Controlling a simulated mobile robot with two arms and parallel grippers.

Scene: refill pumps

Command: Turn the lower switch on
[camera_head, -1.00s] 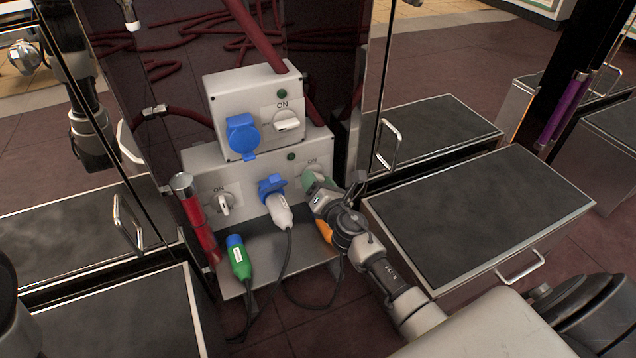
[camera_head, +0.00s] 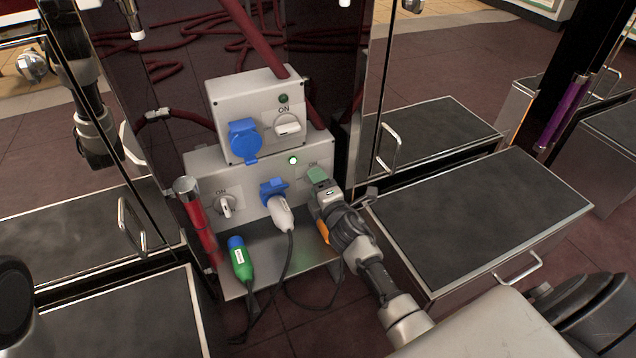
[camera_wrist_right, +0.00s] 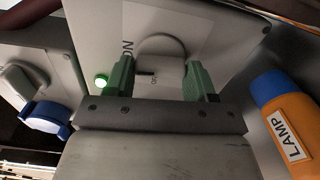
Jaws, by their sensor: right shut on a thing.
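The lower box (camera_head: 240,185) is grey and carries a lit green-white lamp (camera_head: 293,160), which also shows lit in the right wrist view (camera_wrist_right: 102,80). My right gripper (camera_head: 317,175) is at the right end of this box. In the right wrist view its green fingers (camera_wrist_right: 155,80) are shut on the white rotary switch (camera_wrist_right: 162,52), one on each side of it. The gripper hides most of this switch in the head view. My left gripper does not show clearly in the head view.
The upper box (camera_head: 255,110) has a blue socket (camera_head: 243,140), a white switch (camera_head: 287,126) and a dark green lamp. A white plug sits in the lower box's blue socket. A green plug (camera_head: 240,260) and an orange LAMP plug (camera_wrist_right: 285,120) are near the shelf.

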